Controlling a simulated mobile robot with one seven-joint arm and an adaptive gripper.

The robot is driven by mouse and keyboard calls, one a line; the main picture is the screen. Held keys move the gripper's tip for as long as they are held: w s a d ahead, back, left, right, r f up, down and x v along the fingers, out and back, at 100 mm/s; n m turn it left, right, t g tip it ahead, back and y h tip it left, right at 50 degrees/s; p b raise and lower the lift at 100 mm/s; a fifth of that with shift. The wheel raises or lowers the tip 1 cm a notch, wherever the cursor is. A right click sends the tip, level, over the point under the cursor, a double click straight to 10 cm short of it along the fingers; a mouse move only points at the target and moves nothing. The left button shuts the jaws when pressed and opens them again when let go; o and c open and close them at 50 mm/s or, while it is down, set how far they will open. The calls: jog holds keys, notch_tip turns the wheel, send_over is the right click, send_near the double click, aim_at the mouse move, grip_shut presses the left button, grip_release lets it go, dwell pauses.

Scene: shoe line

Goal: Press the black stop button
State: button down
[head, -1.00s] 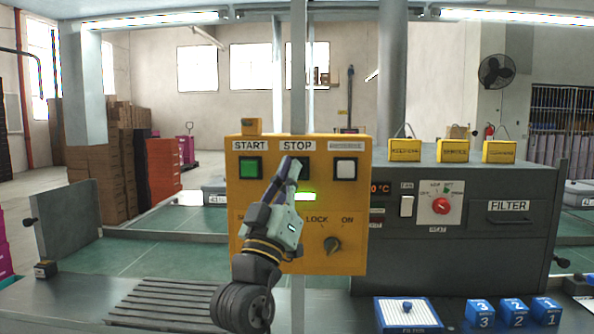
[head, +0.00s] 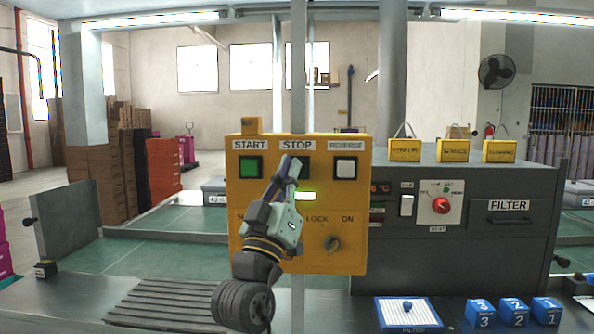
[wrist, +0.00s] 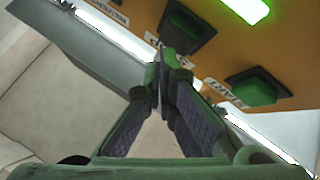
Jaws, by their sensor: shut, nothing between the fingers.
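The black stop button (head: 305,168) sits under the STOP label (head: 297,145) on the yellow control box (head: 300,252). My gripper's fingertips (head: 288,163) cover its left part in the head view. In the wrist view, the box appears upside down, and the stop button (wrist: 186,30) shows as a dark square cap. My gripper (wrist: 166,62) is shut and empty, with its tips over the edge of the STOP label, just beside the button. I cannot tell whether the tips touch the box.
The green start button (head: 250,167) is left of the stop button, and a white button (head: 346,168) is to its right. A lit green indicator (head: 305,196) and a rotary lock knob (head: 332,244) are below. A grey machine (head: 470,270) stands to the right.

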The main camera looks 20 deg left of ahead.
jog(key=shift+w+a, duration=0.2)
jog(key=shift+w, duration=0.6)
dwell(0.7)
jog(key=shift+s, duration=0.1)
jog(key=shift+s+d, duration=0.25)
jog(key=shift+s, duration=0.65)
jog(key=shift+s+d, duration=0.25)
jog(key=shift+s, duration=0.55)
jog(key=shift+s+d, duration=0.2)
jog(key=shift+s, duration=0.6)
jog(key=shift+s+d, duration=0.25)
jog(key=shift+s, duration=0.55)
